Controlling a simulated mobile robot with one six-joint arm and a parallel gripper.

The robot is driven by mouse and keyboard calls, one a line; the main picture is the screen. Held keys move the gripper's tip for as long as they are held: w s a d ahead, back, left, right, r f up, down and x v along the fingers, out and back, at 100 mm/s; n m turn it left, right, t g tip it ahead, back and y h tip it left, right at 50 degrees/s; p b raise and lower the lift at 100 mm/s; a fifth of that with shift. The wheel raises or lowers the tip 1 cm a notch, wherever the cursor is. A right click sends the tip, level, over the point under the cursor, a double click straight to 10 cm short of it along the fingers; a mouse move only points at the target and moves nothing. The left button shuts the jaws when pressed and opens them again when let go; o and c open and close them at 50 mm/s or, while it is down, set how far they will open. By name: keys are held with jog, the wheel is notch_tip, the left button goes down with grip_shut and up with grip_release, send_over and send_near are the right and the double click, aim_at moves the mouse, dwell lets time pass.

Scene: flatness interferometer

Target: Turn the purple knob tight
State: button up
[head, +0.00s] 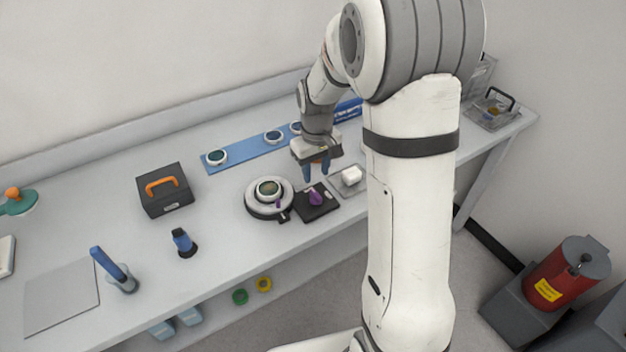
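The purple knob (316,198) stands on a small black plate (327,209) near the front edge of the bench. My gripper (316,175) points down above and slightly behind the knob in the picture. Its two blue fingers are apart, with nothing visible held between them. The fingertips look clear of the knob, but their exact height above it cannot be told. How tight the knob is cannot be seen.
A round white stage (257,207) with a dark-centred ring stands just left of the black plate. A tray with a white block (351,176) is close on the right. A black case (164,192) and blue-handled tools (183,243) stand further left. My arm hides part of the bench's right side.

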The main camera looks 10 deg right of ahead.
aim_at(316, 194)
notch_tip(316, 194, down, 8)
jog(key=shift+p, duration=0.4)
grip_shut()
dwell(0.3)
